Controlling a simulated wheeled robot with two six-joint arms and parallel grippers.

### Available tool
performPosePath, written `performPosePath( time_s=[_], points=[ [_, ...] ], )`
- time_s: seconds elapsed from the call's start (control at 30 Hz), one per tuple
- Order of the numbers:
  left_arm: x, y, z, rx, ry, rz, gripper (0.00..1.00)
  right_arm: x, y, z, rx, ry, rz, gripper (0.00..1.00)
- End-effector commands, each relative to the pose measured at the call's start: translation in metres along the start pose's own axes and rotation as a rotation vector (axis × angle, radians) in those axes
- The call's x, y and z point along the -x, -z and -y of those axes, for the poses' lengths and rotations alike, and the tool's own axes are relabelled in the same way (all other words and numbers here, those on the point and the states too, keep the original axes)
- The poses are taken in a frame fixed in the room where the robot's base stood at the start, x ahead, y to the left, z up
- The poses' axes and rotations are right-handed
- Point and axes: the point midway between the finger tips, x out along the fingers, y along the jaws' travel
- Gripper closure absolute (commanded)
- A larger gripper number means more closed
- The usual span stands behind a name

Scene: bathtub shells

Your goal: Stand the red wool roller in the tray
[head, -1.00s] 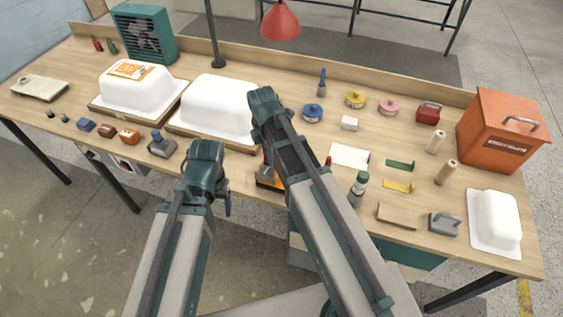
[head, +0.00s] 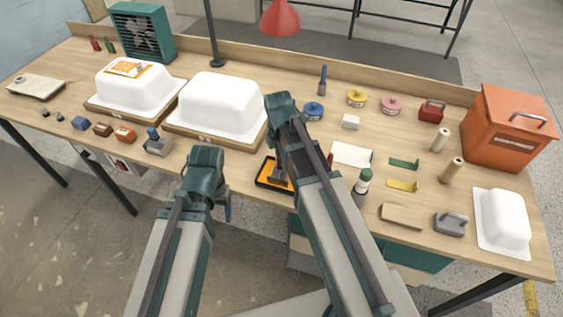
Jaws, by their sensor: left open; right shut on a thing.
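The tray (head: 262,183) is orange-yellow and black. It lies near the table's front edge, partly hidden behind my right arm. My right gripper (head: 281,163) points down over the tray and is mostly hidden by its own arm. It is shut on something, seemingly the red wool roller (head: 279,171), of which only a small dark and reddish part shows. I cannot tell whether the roller touches the tray floor or how upright it is. My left gripper (head: 227,207) is open and empty, in front of the table edge, left of the tray.
White tub shells (head: 216,105) stand on boards at the left and middle. A green-capped bottle (head: 362,186) and a white sheet (head: 351,154) are right of my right arm. An orange toolbox (head: 508,130) and a small white shell (head: 503,220) stand at the right.

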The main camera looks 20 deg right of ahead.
Motion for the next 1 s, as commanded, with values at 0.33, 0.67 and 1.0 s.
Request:
performPosePath(
  time_s=[0.33, 0.67, 1.0],
  points=[
    [-0.002, 0.0, 0.0, 0.0, 0.0, 0.0, 0.28, -0.002, 0.0, 0.0, 0.0, 0.0, 0.0, 0.56],
    [-0.001, 0.0, 0.0, 0.0, 0.0, 0.0, 0.28, -0.001, 0.0, 0.0, 0.0, 0.0, 0.0, 0.33],
    [0.01, -0.001, 0.001, 0.0, 0.0, 0.0, 0.28, 0.01, 0.0, 0.0, 0.0, 0.0, 0.0, 0.33]
  ],
)
